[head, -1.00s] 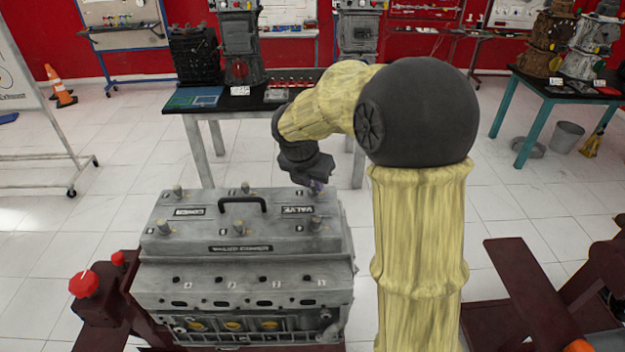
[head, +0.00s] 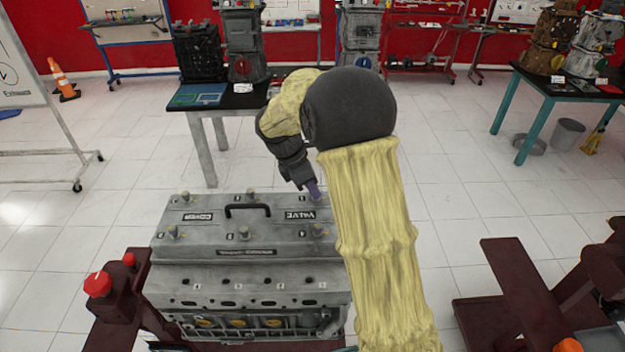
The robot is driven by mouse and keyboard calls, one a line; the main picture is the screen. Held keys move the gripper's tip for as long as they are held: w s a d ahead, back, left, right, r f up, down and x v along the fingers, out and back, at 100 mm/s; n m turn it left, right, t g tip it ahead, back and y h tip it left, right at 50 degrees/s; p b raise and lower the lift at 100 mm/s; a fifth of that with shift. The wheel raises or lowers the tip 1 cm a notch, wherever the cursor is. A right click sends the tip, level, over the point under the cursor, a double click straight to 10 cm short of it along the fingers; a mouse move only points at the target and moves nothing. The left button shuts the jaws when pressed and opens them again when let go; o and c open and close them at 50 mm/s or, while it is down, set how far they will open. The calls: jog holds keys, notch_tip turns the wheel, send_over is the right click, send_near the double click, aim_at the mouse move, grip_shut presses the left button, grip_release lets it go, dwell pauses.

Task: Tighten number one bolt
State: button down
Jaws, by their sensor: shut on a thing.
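The grey engine (head: 250,276) stands in front of me with its valve cover (head: 275,229) on top. Upright bolts stand on the cover in two rows, among them the back left bolt (head: 186,197), the back middle bolt (head: 250,194), the front left bolt (head: 173,231), the front middle bolt (head: 244,232) and the front right bolt (head: 318,229). My gripper (head: 314,190) points down at the cover's back right corner and is shut on the bolt there, which it mostly hides. The small numbers beside the bolts are too small to read surely.
A black handle (head: 247,206) rises from the middle of the cover. A dark red stand with a red knob (head: 98,284) is at the engine's left. A table (head: 210,105) with engine parts stands behind.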

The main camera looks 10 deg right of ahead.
jog(key=m+g+p, duration=0.1)
jog(key=m, duration=0.1)
jog(key=m+p, duration=0.1)
jog(key=m, duration=0.1)
jog(key=m+g+p, duration=0.1)
jog(key=m, duration=0.1)
jog(key=shift+w+r+m+g+y+p, duration=0.2)
jog(key=shift+w+m+g+y+p, duration=0.1)
jog(key=shift+p, duration=0.1)
jog(key=m, duration=0.2)
jog(key=m+g+y+p, duration=0.1)
jog(key=m, duration=0.1)
jog(key=m+y+p, duration=0.1)
jog(key=m, duration=0.1)
jog(key=shift+w+d+f, duration=0.1)
jog(key=shift+w+d, duration=0.1)
jog(key=shift+d, duration=0.1)
jog(key=m+g+y, duration=0.1)
jog(key=m, duration=0.3)
jog(key=shift+d+p, duration=0.15)
jog(key=shift+p, duration=0.2)
jog(key=shift+d+m+y, duration=0.15)
jog(key=shift+m+y, duration=0.75)
jog(key=shift+m, duration=1.1)
jog(key=c, duration=1.3)
grip_release()
jog(key=shift+c, duration=0.2)
jog(key=shift+f, duration=0.1)
